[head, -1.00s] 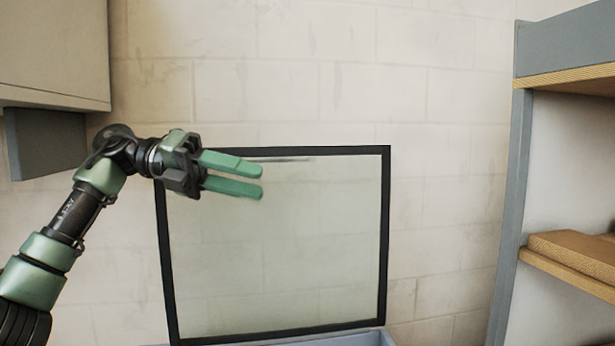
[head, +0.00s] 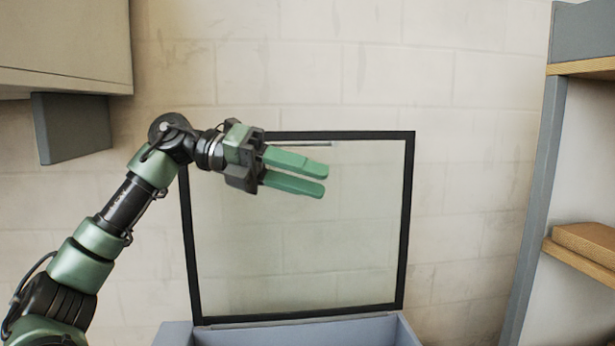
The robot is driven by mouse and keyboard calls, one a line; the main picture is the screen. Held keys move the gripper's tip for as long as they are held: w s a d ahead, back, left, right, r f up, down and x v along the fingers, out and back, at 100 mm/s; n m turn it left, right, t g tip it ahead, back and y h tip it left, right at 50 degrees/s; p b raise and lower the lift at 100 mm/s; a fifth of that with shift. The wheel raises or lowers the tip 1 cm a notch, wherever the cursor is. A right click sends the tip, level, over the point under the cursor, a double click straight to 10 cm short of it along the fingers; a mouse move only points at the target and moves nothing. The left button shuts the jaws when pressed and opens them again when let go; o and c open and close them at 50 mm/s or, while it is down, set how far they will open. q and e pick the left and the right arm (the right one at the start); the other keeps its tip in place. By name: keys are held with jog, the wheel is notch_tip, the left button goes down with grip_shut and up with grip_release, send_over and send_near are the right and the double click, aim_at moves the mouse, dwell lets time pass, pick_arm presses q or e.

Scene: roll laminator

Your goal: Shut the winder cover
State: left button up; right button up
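The winder cover (head: 300,235) is a clear panel in a black frame. It stands raised, close to upright, at the back of a blue-grey box (head: 385,328) at the bottom of the head view. A thin bar, perhaps its handle, shows near the top edge, partly behind my gripper. My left gripper (head: 326,181) is in front of the cover's upper part, its two green fingers pointing right with a small gap between them. Nothing is seen between the fingers. I cannot tell whether it touches the cover. My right gripper is out of view.
A grey shelf unit (head: 538,190) with wooden boards stands at the right. A beige cabinet (head: 65,45) with a grey block (head: 72,127) under it hangs at the upper left. A pale block wall is behind. The space between cover and shelf looks clear.

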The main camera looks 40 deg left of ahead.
pick_arm(q)
jog(key=c, duration=0.7)
jog(key=shift+w+d, duration=0.1)
jog(key=shift+w, duration=0.1)
grip_shut()
jog(key=shift+o, duration=0.2)
grip_release()
jog(key=shift+s, duration=0.1)
jog(key=o, duration=0.7)
jog(key=shift+c, duration=0.2)
jog(key=b+v, duration=0.1)
jog(key=v, duration=0.6)
jog(key=shift+s+a, duration=0.2)
jog(key=shift+a, duration=0.15)
jog(key=shift+r, duration=0.1)
